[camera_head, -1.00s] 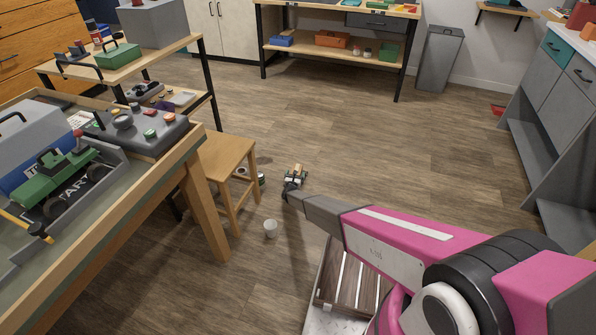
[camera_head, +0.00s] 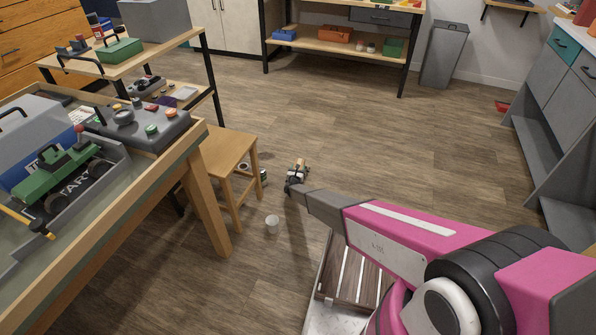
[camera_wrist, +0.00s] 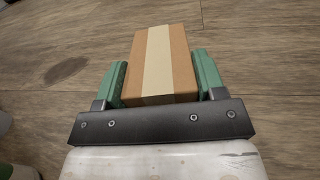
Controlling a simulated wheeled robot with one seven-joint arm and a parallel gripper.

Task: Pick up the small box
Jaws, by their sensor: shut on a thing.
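The small box (camera_wrist: 160,62) is brown cardboard with a pale tape strip along its middle. In the wrist view it sits between the two green fingers of my gripper (camera_wrist: 160,84), which is shut on it. In the head view the box (camera_head: 301,164) is small, at the far end of my arm, with my gripper (camera_head: 296,174) around it. It is low over the wooden floor; I cannot tell whether it touches the floor.
A wooden stool (camera_head: 228,150) stands left of my gripper, with small cans (camera_head: 262,176) beside it. A white cup (camera_head: 272,224) stands on the floor nearer to me. A workbench (camera_head: 190,165) fills the left.

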